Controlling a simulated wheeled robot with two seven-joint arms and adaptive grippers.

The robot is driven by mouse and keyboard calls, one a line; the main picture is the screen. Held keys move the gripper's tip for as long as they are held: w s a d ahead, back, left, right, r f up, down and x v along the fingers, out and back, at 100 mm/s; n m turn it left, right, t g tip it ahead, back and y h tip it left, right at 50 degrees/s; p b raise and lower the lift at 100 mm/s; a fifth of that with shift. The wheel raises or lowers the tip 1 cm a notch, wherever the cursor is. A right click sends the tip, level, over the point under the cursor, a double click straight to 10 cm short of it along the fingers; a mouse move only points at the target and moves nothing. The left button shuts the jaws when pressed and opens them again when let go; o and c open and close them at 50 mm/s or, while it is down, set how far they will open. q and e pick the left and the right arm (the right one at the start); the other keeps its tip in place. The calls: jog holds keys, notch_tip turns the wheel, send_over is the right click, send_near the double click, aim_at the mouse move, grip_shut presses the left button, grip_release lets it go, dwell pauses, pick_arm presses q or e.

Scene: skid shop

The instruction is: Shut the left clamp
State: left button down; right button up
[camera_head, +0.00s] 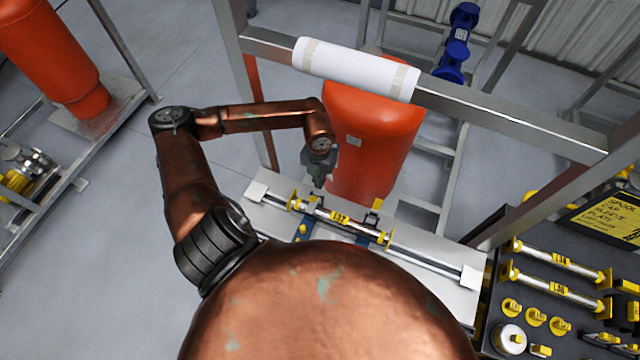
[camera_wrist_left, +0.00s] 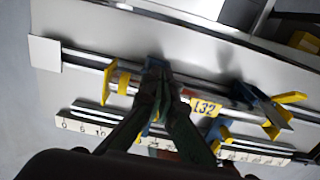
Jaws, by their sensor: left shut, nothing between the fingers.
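A metal pipe spool labelled L32 (camera_head: 340,217), with yellow end flanges, lies on a pale bench (camera_head: 262,202). It also shows in the left wrist view (camera_wrist_left: 205,107). My left gripper (camera_head: 318,183) is shut and empty over the left part of the spool, at the left clamp. Its fingers cover most of that clamp; a blue part (camera_head: 303,229) shows on the near side. Whether the left clamp is open or shut cannot be told. The right clamp (camera_wrist_left: 257,98) is blue with a yellow handle (camera_wrist_left: 286,98). My right gripper is not in view.
A white roll (camera_head: 355,70) sits on the metal frame bar above the bench. A red cylinder (camera_head: 365,140) stands behind. A dark tray (camera_head: 495,318) with more spools and yellow parts is at right. A ruler (camera_wrist_left: 85,128) runs along the bench.

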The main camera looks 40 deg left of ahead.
pick_arm(q)
jog(key=shift+r, duration=0.15)
notch_tip(320, 180, up, 7)
jog(key=w+p, duration=0.1)
jog(key=p, duration=0.2)
jog(key=shift+a, duration=0.15)
dwell(0.3)
jog(key=shift+s, duration=0.1)
dwell(0.4)
